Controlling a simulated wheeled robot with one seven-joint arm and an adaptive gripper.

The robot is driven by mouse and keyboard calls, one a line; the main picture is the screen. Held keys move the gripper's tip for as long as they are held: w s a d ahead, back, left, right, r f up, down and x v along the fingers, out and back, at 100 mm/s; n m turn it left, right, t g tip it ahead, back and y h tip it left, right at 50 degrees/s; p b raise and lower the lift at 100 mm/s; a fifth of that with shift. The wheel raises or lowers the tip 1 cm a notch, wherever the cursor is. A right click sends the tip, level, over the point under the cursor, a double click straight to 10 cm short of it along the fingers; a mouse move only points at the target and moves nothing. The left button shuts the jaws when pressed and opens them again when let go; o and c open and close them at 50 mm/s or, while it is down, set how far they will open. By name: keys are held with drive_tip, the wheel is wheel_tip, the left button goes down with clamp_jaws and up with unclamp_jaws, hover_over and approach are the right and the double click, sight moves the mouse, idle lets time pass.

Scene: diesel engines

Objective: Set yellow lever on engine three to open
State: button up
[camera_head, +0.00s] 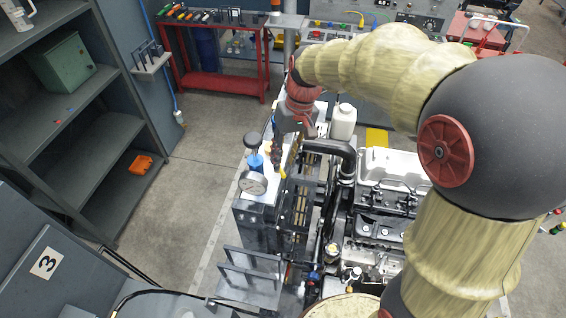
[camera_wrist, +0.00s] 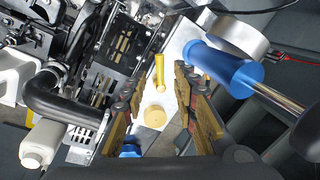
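The yellow lever (camera_wrist: 159,73) shows in the wrist view on a white panel, with a round yellow hub (camera_wrist: 155,117) just below it. My gripper (camera_wrist: 154,86) is open, with one finger on each side of the lever and gaps between. In the head view my gripper (camera_head: 278,153) hangs pointing down over the engine's left end. A bit of the yellow lever (camera_head: 282,173) shows just below the fingers. Whether the fingers are level with the lever or above it, I cannot tell.
A blue cylinder (camera_wrist: 226,68) and a round gauge (camera_head: 253,183) stand close beside the lever. A black hose (camera_head: 335,147) and a white bottle (camera_head: 343,121) are to the right. A "3" plate (camera_head: 45,263) is at lower left. The floor left of the engine is clear.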

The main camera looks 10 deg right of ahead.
wheel_tip(320, 180, up, 9)
drive_tip(key=d, duration=0.1)
drive_tip(key=shift+w+d, duration=0.15)
drive_tip(key=shift+d, duration=0.2)
drive_tip(key=s+d+f+m+t+h+b, duration=0.1)
drive_tip(key=s+d+f+t+b, duration=0.2)
drive_tip(key=s+f+b, duration=0.7)
drive_tip(key=s+d+f+m+t+h+b, duration=0.1)
drive_tip(key=s+d+f+t+b, duration=0.2)
drive_tip(key=s+f+b, duration=0.8)
drive_tip(key=shift+s+d+f, duration=0.25)
drive_tip(key=shift+d+f, duration=0.05)
drive_tip(key=shift+d, duration=0.5)
